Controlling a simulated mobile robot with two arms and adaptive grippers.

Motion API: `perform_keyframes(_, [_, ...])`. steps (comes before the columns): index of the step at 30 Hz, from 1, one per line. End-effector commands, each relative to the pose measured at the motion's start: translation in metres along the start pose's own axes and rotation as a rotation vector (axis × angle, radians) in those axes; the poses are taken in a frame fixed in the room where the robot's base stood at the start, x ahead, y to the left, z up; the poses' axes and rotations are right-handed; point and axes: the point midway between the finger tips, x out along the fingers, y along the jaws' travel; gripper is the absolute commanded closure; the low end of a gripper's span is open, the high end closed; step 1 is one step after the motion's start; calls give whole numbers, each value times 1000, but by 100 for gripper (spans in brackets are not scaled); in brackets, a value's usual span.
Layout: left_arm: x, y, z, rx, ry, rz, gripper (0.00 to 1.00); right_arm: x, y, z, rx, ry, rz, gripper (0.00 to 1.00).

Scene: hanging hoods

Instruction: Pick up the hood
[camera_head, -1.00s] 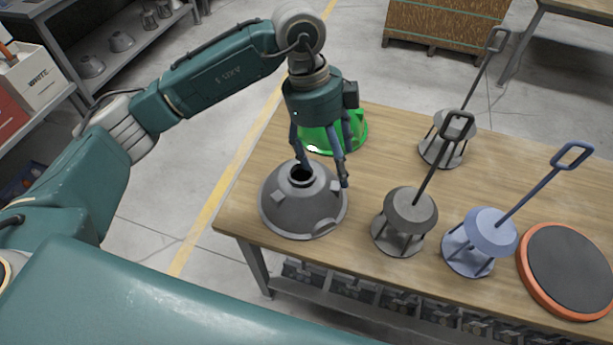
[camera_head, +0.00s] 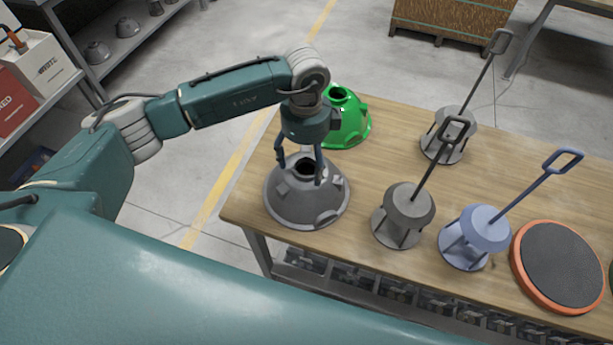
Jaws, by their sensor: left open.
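A grey dome-shaped hood (camera_head: 308,204) with a round opening on top sits on the near left part of the wooden table. A bright green hood (camera_head: 347,126) of similar shape sits behind it, partly hidden by my arm. My left gripper (camera_head: 300,174) points down over the top of the grey hood. Its fingers are open, one on each side of the hood's top opening. I cannot tell whether they touch the hood. My right gripper is not in view.
On the wooden table (camera_head: 375,160), a dark grey stand (camera_head: 403,214), a blue stand (camera_head: 477,237) and another grey stand (camera_head: 449,135) have long tilted handles. An orange-rimmed disc (camera_head: 560,262) lies at the right. A shelf (camera_head: 125,45) stands at the left. The middle of the table is clear.

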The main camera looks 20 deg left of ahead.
Motion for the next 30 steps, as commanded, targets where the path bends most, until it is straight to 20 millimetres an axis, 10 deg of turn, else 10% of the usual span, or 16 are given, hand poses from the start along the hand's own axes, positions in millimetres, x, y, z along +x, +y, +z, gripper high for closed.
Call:
perform_keyframes(9, [7, 0, -1, 2, 1, 0, 25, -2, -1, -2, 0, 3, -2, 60])
perform_keyframes(21, [7, 0, -1, 2, 1, 0, 100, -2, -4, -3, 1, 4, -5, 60])
perform_keyframes(30, [4, -1, -1, 2, 1, -3, 100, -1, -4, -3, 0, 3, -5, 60])
